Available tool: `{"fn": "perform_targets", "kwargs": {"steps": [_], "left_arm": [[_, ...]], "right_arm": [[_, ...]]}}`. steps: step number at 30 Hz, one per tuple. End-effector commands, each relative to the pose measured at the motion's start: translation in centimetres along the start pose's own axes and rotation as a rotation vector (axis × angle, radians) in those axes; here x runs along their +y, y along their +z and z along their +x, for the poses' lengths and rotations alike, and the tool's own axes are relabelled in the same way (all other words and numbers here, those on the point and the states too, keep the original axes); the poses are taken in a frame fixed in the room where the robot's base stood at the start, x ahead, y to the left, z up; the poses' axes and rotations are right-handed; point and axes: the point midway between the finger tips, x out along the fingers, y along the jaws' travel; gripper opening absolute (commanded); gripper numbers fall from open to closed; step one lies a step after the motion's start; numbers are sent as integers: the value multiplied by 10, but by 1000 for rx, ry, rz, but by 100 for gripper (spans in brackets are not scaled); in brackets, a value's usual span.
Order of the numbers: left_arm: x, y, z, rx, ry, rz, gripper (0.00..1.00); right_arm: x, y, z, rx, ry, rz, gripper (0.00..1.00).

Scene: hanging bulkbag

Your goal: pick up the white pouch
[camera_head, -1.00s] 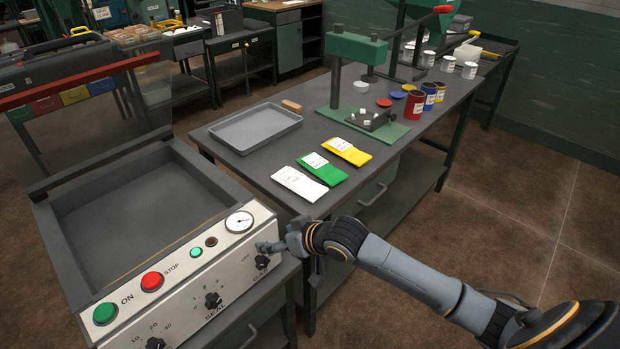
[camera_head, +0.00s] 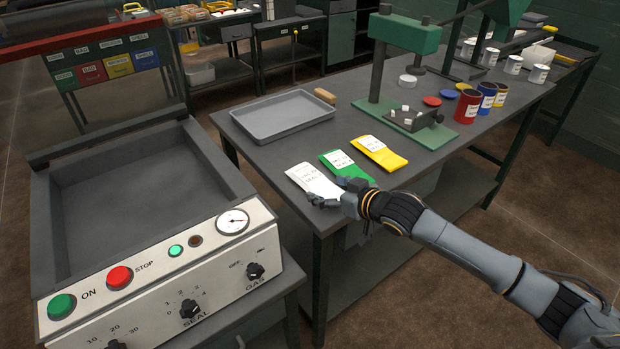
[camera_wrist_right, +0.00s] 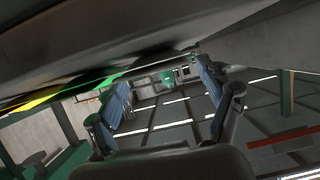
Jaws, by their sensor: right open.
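The white pouch (camera_head: 312,180) lies flat on the grey table at its near left corner, with printed text on it. A green pouch (camera_head: 347,167) and a yellow pouch (camera_head: 380,153) lie beside it to the right. My right gripper (camera_head: 328,199) is at the near end of the white pouch, by the table edge, and hides part of that end. In the right wrist view the gripper's fingers (camera_wrist_right: 165,108) are spread with nothing between them. I cannot tell whether a finger touches the pouch. My left gripper is not in view.
A sealing machine (camera_head: 150,285) with knobs and buttons stands to the left of the table. A grey tray (camera_head: 283,116) lies behind the pouches, and a green press (camera_head: 405,35) stands further back. Red, blue and yellow cans (camera_head: 487,98) stand at the right.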

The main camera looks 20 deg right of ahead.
Motion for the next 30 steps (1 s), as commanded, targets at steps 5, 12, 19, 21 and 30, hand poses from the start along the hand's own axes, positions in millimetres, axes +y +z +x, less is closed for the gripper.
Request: {"fn": "perform_targets", "kwargs": {"steps": [5,12,19,21,30], "left_arm": [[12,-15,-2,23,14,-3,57],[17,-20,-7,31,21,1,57],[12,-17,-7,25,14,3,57],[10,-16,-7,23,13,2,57],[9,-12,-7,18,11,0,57]], "right_arm": [[0,-4,12,2,-1,-1,79],[3,-9,46,1,0,-1,79],[3,-8,56,1,-1,-2,79],[3,-8,56,1,-1,-2,79],[3,-8,56,0,-1,-2,32]]}}
